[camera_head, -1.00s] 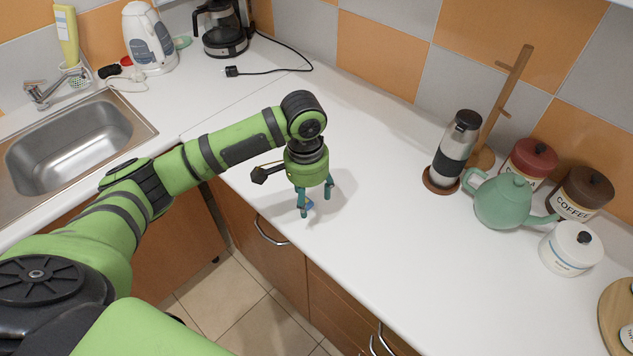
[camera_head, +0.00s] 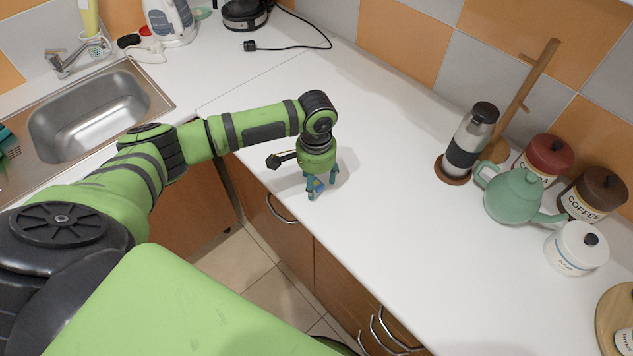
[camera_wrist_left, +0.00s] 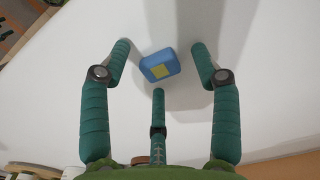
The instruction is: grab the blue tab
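My right gripper is in neither view.
The counter (camera_head: 395,225) is clear around the gripper. To the right stand a flask (camera_head: 468,145), a green teapot (camera_head: 512,197), a white jar (camera_head: 575,248) and other canisters. A sink (camera_head: 95,120) is at left; a plug and cord (camera_head: 290,46) lie behind.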

